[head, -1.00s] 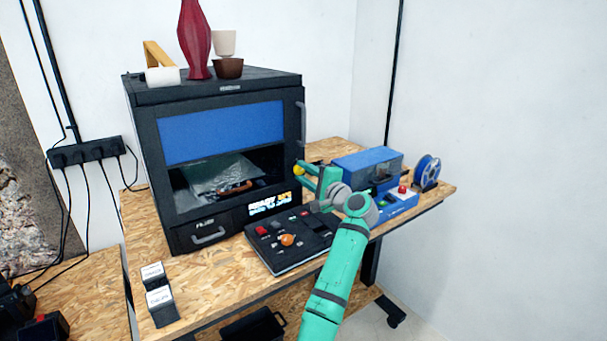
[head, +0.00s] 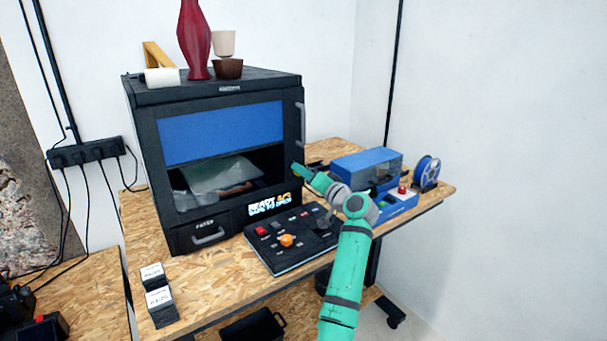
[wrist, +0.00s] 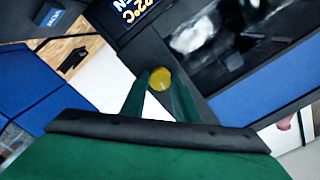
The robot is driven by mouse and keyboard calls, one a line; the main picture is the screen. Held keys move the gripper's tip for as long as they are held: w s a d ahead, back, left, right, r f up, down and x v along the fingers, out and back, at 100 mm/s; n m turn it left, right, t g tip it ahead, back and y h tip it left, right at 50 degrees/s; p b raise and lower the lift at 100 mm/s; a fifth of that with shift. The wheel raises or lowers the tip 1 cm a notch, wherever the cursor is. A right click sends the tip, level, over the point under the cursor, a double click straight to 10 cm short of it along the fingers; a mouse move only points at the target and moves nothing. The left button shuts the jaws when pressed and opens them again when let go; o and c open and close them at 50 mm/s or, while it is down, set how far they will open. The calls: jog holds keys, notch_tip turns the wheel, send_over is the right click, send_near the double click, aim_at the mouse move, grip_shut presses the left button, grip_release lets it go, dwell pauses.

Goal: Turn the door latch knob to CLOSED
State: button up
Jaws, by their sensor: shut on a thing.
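The yellow door latch knob (wrist: 160,79) sits on the right front edge of the dark printer (head: 160,235), beside its door opening. In the wrist view my gripper (wrist: 160,88) has a green finger on each side of the knob, shut on it. In the head view my gripper (head: 298,171) reaches the printer's right edge and mostly hides the knob. Any CLOSED marking and the knob's exact angle cannot be read.
A black control panel (head: 270,250) with an orange knob lies in front of the printer. A blue box (head: 365,165) and a blue spool (head: 427,172) stand to the right. A red vase (head: 194,45) and cups stand on top.

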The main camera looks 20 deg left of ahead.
jog(key=shift+a+f+n, duration=0.1)
jog(key=shift+a+n, duration=0.05)
jog(key=shift+n, duration=1.05)
jog(key=o, duration=1.1)
jog(key=shift+c, duration=0.2)
jog(key=shift+s, duration=0.1)
jog(key=v, duration=1)
jog(key=shift+s+d, duration=0.25)
jog(key=shift+d, duration=0.1)
